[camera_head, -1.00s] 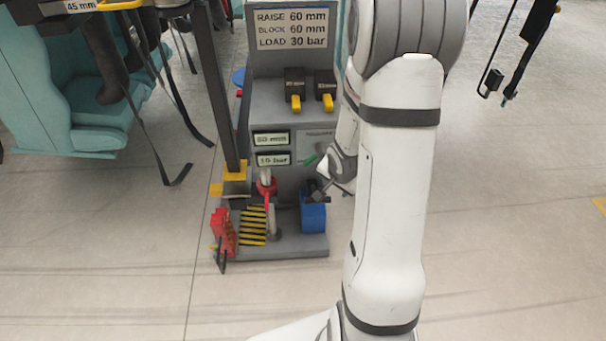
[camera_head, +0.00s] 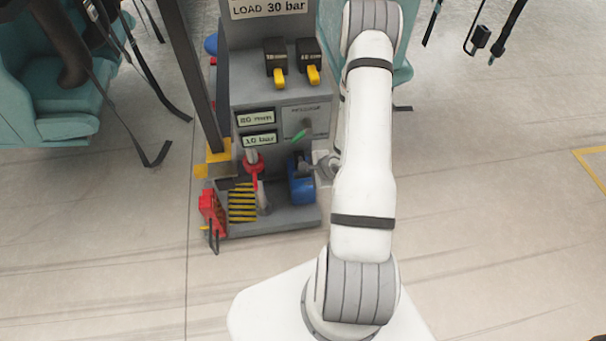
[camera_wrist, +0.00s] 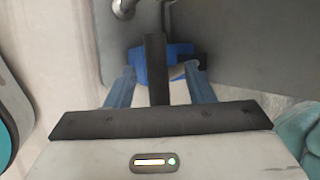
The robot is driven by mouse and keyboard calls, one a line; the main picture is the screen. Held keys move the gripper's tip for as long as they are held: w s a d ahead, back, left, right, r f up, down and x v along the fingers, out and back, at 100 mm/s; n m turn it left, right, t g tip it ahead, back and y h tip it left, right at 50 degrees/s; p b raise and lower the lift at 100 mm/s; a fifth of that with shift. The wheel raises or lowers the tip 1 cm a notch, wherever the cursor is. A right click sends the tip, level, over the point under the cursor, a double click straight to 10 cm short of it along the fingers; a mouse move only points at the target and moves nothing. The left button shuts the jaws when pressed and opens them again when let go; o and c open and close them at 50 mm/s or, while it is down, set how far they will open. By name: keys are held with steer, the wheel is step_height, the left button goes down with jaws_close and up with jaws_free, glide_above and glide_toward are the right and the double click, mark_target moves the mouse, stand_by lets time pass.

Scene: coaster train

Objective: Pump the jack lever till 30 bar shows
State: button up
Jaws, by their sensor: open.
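The grey jack station (camera_head: 250,90) stands at the centre of the head view. Its lower readout (camera_head: 259,140) seems to show 10 bar, though the digits are blurred; the upper readout (camera_head: 255,118) is in mm. A blue pump body (camera_head: 302,188) sits at the station's lower right. My gripper (camera_wrist: 158,76) is open at this blue body, with one blue finger on each side of a dark upright bar (camera_wrist: 157,60), perhaps the jack lever. I cannot tell whether the fingers touch it. In the head view my arm and wrist partly hide this spot.
A red fitting (camera_head: 254,168) and a striped yellow-black plate (camera_head: 242,203) lie left of the pump. A red part (camera_head: 211,213) stands at the base's left edge. A green handle (camera_head: 318,135) is on the panel above. Teal seats (camera_head: 62,100) with hanging straps are at left. Right floor is clear.

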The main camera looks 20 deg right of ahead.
steer(key=b+x, duration=0.1)
steer(key=x, duration=0.3)
steer(key=shift+f, duration=0.1)
steer(key=shift+c, duration=0.5)
jaws_close()
